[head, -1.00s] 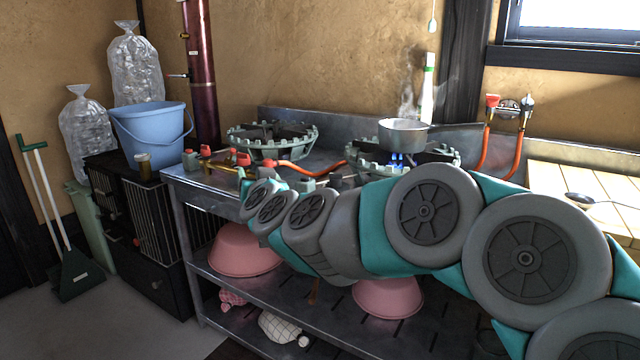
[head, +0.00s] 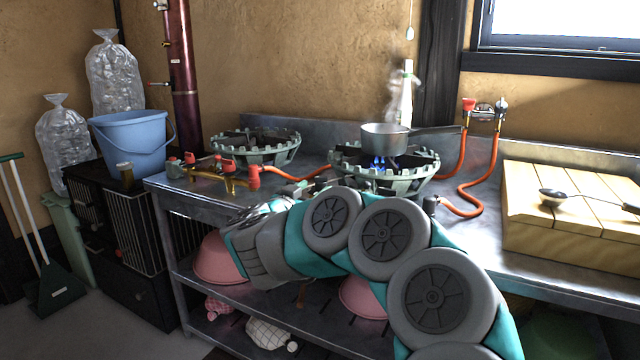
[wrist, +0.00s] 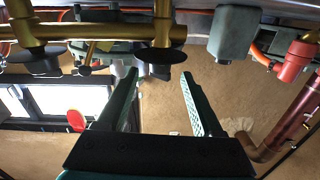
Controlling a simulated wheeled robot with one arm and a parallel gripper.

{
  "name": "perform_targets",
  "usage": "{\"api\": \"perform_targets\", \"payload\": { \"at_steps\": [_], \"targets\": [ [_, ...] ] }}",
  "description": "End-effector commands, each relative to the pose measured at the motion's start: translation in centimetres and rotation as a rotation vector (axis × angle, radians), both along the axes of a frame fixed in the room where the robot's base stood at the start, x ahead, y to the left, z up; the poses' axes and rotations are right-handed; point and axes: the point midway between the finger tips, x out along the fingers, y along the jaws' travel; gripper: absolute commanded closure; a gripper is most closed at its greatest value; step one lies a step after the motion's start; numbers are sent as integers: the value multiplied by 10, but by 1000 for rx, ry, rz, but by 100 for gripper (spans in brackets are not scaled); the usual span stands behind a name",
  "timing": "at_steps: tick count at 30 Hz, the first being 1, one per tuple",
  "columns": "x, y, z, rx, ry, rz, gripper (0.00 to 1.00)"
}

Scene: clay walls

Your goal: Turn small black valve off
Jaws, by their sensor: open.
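In the wrist view, several black knobs hang from a brass pipe (wrist: 100,31). One black knob (wrist: 160,57) is close to my fingertips, and another black knob (wrist: 35,60) is farther left. I cannot tell which is the small black valve. My gripper (wrist: 159,74) is open, with nothing held between its two dark green fingers. The nearer knob shows just above the finger gap, by the left fingertip; contact cannot be told. In the head view, the brass pipe (head: 225,181) with red-capped valves runs along the counter front; my arm end is below it, fingers not clear.
A pot (head: 385,138) sits on the lit right burner (head: 392,182); the left burner (head: 257,150) is empty. Orange hoses (head: 470,207) lie on the counter. A blue bucket (head: 130,140) stands left, a wooden box (head: 560,235) right. Pink bowls are on the lower shelf.

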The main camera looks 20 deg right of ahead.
Motion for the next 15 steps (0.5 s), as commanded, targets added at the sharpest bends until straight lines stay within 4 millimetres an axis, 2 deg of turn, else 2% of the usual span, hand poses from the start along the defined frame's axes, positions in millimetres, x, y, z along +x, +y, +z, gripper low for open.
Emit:
{"api": "perform_targets", "payload": {
  "at_steps": [6, 15],
  "targets": [
    [22, -28, 1, 1, -3, -4, 32],
    [31, -37, 1, 1, -2, 0, 32]
  ]
}}
